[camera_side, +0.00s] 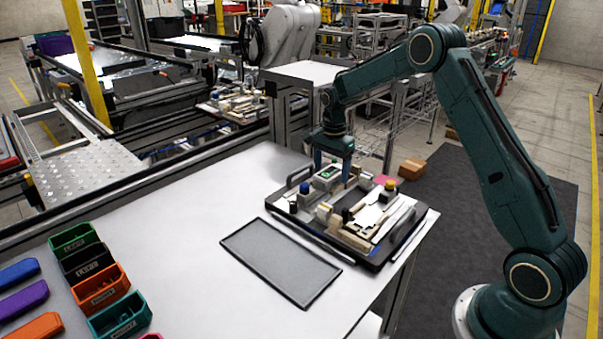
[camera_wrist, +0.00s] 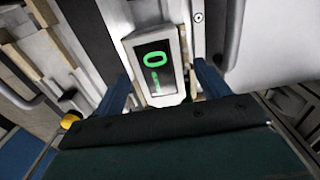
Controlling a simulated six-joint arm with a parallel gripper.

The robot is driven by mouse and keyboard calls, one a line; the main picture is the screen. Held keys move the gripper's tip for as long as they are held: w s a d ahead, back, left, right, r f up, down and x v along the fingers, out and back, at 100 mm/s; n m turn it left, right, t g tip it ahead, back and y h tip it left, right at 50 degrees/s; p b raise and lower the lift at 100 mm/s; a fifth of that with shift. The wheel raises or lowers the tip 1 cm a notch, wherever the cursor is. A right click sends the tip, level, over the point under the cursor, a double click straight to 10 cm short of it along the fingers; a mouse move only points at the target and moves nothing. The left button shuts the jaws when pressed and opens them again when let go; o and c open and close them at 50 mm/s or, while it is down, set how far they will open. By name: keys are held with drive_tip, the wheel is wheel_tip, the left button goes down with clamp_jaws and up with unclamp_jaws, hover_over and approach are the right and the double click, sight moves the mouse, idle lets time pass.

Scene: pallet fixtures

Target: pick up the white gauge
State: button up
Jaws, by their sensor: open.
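The white gauge (camera_wrist: 158,65) is a white box with a dark screen and a green digit. In the side view the gauge (camera_side: 327,177) sits on the black pallet fixture (camera_side: 375,262), near its back. My gripper (camera_wrist: 165,88) is open, with one blue finger on each side of the gauge's lower part in the wrist view. In the side view my gripper (camera_side: 333,158) is pointed down over the back of the fixture, right at the gauge. Whether the fingers touch the gauge cannot be told.
The fixture carries other blocks, a yellow-topped button (camera_side: 390,185) and a metal handle (camera_side: 297,175). A grey tray (camera_side: 280,262) lies flat in front. Coloured bins (camera_side: 100,287) stand at the left. The white table (camera_side: 190,215) is clear between them.

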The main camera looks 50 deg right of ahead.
sight(331, 172)
drive_tip(key=c, duration=1.3)
drive_tip(key=shift+o, duration=0.2)
drive_tip(key=shift+r, duration=0.2)
wheel_tip(331, 172, up, 20)
drive_tip(key=shift+f, duration=0.15)
